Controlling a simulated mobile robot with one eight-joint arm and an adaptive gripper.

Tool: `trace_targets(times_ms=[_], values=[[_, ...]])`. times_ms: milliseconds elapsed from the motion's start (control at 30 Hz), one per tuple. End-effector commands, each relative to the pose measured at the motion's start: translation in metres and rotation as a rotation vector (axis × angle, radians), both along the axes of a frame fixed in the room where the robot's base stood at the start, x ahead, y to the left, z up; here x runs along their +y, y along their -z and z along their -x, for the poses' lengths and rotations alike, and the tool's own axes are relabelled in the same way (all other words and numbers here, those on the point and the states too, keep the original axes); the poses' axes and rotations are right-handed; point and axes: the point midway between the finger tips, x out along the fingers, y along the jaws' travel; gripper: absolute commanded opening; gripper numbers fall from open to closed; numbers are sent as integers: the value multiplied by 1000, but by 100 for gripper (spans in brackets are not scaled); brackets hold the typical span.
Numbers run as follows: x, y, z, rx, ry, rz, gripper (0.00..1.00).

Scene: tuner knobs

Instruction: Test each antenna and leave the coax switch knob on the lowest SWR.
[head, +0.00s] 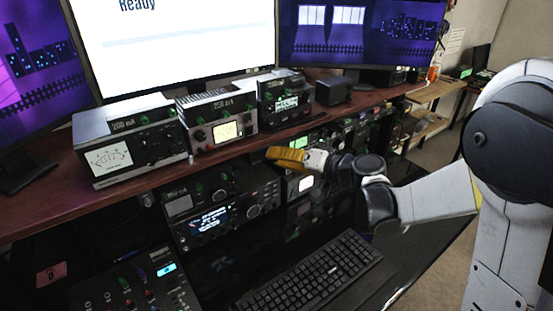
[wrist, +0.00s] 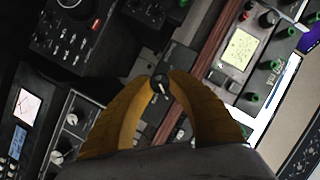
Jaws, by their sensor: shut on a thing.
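My gripper (head: 276,155) has orange fingers and is in front of the wooden shelf's edge in the head view. In the wrist view my gripper (wrist: 160,81) is shut on a small dark knob (wrist: 161,87) with a pale mark on it. The knob, apparently the coax switch knob, sits by a narrow dark box (wrist: 180,61); the fingers partly hide it, and its setting cannot be read. A lit pale-yellow meter (head: 225,130) is on the middle shelf unit; it also shows in the wrist view (wrist: 239,49). Its needle is too small to read.
A white-faced meter unit (head: 110,158) stands at the shelf's left. Radios with knobs, including one with a lit display (head: 208,220), fill the space below the shelf (head: 240,151). A keyboard (head: 310,275) lies on the dark desk. Monitors stand behind.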

Motion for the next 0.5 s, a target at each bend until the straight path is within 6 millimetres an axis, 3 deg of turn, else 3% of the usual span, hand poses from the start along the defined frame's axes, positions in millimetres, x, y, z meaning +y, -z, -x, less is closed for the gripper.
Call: trace_targets(times_ms=[467,500], values=[[-1,0,-1,6,3,-11,0],[-1,0,-1,6,3,-11,32]])
